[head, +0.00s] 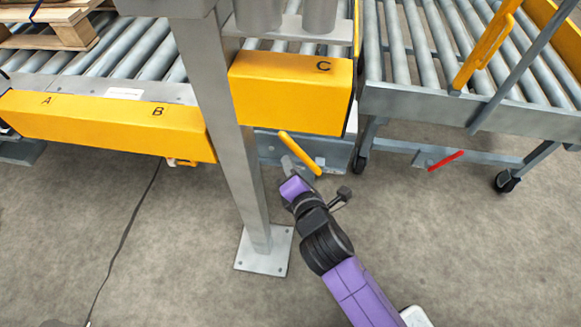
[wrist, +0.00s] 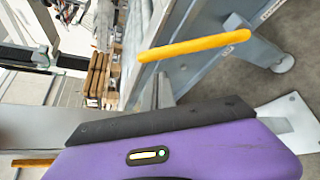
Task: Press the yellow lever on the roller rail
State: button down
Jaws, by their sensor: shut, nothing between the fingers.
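The yellow lever (head: 300,152) is a slanted bar on the grey frame below the yellow panel marked C, to the right of the steel post. It also shows in the wrist view (wrist: 195,45) as a long yellow bar on the grey rail's side. My gripper (head: 288,166) is shut and empty at the end of my purple and black arm. It is close by the lever, overlapping its lower left side in the head view. I cannot tell whether they touch. The purple gripper body fills the bottom of the wrist view.
A steel post (head: 226,120) with a floor plate (head: 264,250) stands just left of my arm. The yellow panel C (head: 290,92) overhangs the lever. A wheeled roller cart (head: 420,98) with a red lever (head: 445,161) stands at the right. The left floor is open, with a cable.

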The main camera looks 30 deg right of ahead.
jog(key=b+x, duration=0.1)
jog(key=x, duration=0.5)
jog(key=shift+w, duration=0.3)
jog(key=shift+s+d, duration=0.1)
jog(key=shift+d, duration=0.05)
jog(key=s+d+m+t+h+b, duration=0.1)
jog(key=s+d+m+t+b, duration=0.5)
jog(key=s+d+m, duration=0.5)
jog(key=d+m, duration=0.2)
jog(key=d, duration=0.2)
jog(key=shift+d+r+t+h, duration=0.25)
jog(key=shift+r+t+h, duration=0.05)
jog(key=shift+r+t, duration=0.1)
